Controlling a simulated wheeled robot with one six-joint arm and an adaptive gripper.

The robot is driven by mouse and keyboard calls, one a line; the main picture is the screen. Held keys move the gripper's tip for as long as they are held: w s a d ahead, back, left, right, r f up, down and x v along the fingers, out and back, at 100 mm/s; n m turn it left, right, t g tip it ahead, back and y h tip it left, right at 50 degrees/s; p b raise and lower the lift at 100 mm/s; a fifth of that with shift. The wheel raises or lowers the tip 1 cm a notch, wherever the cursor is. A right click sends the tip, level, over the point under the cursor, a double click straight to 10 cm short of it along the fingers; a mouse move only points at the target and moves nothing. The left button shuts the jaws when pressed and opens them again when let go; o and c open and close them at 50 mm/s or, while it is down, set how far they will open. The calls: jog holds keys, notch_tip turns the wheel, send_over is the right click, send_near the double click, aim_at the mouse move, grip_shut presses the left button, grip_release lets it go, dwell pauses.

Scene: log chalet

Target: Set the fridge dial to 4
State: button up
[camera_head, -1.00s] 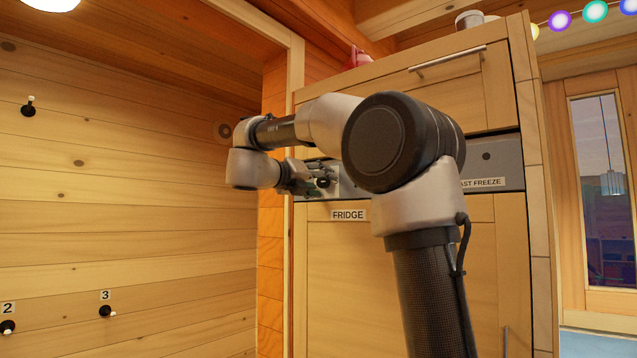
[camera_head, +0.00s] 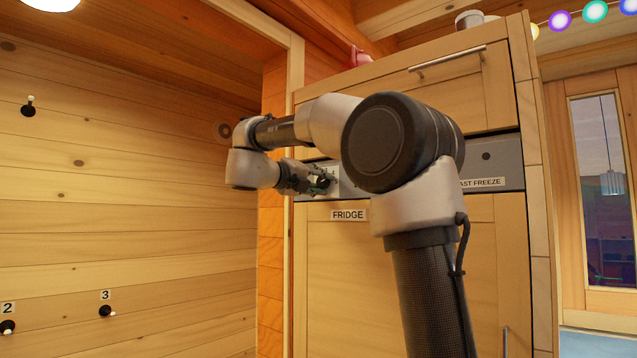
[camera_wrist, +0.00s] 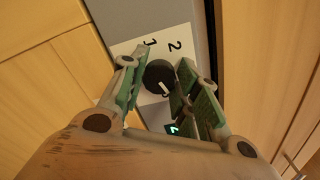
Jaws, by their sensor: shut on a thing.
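The fridge dial (camera_wrist: 158,75) is a round black knob with a white pointer mark, on a white plate (camera_wrist: 128,48). In the wrist view the mark points to the lower right of the picture. A figure 2 and another figure, hard to read, show above the knob; the rest of the scale is hidden by my fingers. A small green-lit display (camera_wrist: 173,129) shows below the knob, its figure unclear. My gripper (camera_wrist: 160,88) is shut on the dial, one finger on each side. In the head view my gripper (camera_head: 312,182) is at the panel above the FRIDGE label (camera_head: 348,215).
A grey panel with a FAST FREEZE label (camera_head: 482,183) runs right, partly behind my arm. A drawer with a bar handle (camera_head: 447,60) is above. The log wall (camera_head: 130,180) with numbered hooks is left, with free room in front.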

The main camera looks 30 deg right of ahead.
jog(key=n, duration=0.5)
dwell(0.5)
jog(key=o, duration=1)
jog(key=v, duration=1.2)
jog(key=shift+w, duration=0.1)
